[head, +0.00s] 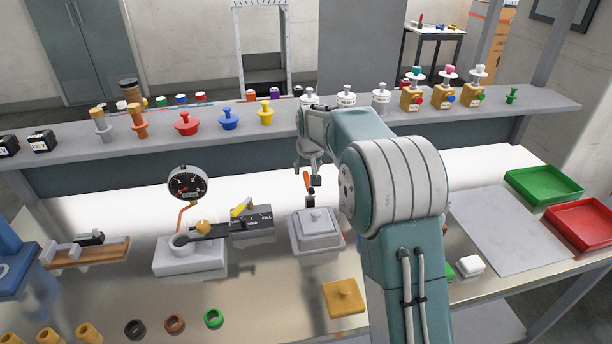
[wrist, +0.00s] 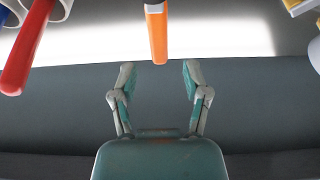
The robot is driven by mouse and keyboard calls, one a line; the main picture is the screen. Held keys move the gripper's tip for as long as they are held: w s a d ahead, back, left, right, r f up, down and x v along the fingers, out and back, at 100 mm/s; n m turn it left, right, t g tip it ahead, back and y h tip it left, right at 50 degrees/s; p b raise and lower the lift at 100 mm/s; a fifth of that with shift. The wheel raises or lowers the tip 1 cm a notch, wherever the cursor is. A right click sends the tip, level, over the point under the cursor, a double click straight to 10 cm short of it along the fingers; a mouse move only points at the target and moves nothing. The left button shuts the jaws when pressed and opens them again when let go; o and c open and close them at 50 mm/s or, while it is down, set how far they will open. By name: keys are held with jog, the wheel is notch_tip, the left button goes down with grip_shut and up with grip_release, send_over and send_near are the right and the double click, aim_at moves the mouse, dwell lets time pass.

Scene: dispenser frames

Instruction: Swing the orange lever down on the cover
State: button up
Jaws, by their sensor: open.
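The orange lever (head: 307,181) stands nearly upright at the back of the pale grey cover (head: 315,230), which has a knob on top. In the wrist view the orange lever (wrist: 157,35) hangs in from the top edge, roughly in line with the gap between my fingers. My gripper (head: 311,165) is just above the lever in the head view. In the wrist view my gripper (wrist: 158,78) is open, with nothing between its fingertips. I cannot tell whether a finger touches the lever. The cover does not show clearly in the wrist view.
A gauge (head: 187,185) and a black valve block (head: 252,222) stand left of the cover. A shelf (head: 225,131) with several knobs runs behind. A red handle (wrist: 24,55) shows at the wrist view's left.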

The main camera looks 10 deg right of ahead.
aim_at(306, 175)
jog(key=shift+x, duration=1.95)
grip_shut()
jog(key=shift+s, duration=0.1)
jog(key=t, duration=0.1)
jog(key=s+r+t, duration=0.1)
jog(key=t, duration=0.1)
jog(key=s+t, duration=0.1)
jog(key=t, duration=0.1)
jog(key=shift+s+r, duration=0.1)
jog(key=shift+r, duration=0.2)
jog(key=s+t, duration=0.1)
jog(key=t, duration=0.2)
jog(key=shift+s+r, duration=0.25)
jog(key=shift+s, duration=0.15)
jog(key=shift+s+t, duration=0.45)
jog(key=shift+t, duration=0.65)
